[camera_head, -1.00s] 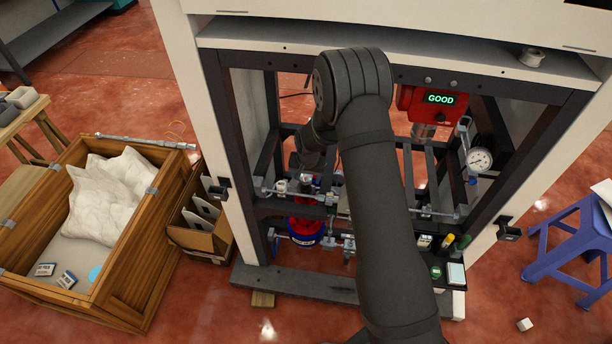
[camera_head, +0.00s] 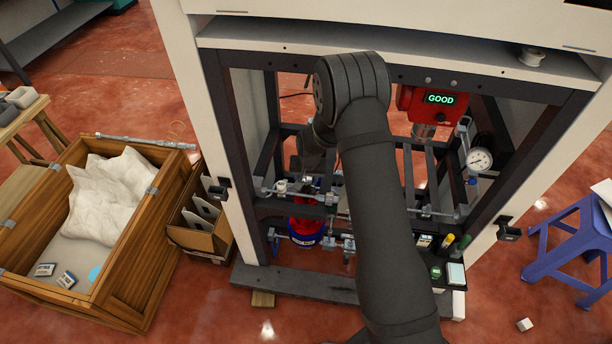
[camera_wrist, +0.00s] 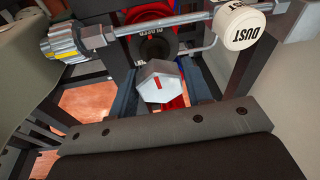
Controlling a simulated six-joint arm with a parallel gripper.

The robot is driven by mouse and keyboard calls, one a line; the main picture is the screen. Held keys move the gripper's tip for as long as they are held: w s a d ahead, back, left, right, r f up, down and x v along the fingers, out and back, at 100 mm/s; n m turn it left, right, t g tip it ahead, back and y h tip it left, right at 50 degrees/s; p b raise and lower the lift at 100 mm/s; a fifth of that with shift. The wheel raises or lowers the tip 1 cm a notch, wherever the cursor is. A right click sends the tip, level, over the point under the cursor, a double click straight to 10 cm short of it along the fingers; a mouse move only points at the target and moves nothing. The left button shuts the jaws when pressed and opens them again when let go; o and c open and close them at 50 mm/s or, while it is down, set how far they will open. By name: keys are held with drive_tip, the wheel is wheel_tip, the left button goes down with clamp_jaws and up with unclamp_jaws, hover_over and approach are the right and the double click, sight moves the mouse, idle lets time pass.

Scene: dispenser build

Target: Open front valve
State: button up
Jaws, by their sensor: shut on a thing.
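In the wrist view a pale grey six-sided knob (camera_wrist: 155,92) with a red mark on its face sits between two dark blue-grey fingers. I take it to be the front valve's handle. My gripper (camera_wrist: 165,78) is shut on it; the exact contact is partly hidden. In the head view my wrist reaches into the lower left of the frame, above a red and blue canister (camera_head: 306,232); my fingers are too small to make out there.
A metal pipe with a yellow-labelled fitting (camera_wrist: 62,46) and a white cap marked DUST (camera_wrist: 240,27) crosses above the knob. In the head view a red box (camera_head: 432,102) reads GOOD, with a pressure gauge (camera_head: 479,160) to its right. Frame posts and pipes crowd the opening.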

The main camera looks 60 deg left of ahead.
drive_tip(key=shift+n, duration=1.2)
drive_tip(key=shift+n+g, duration=0.5)
drive_tip(key=shift+n, duration=1.2)
drive_tip(key=shift+n+g, duration=0.3)
drive_tip(key=shift+n, duration=1.4)
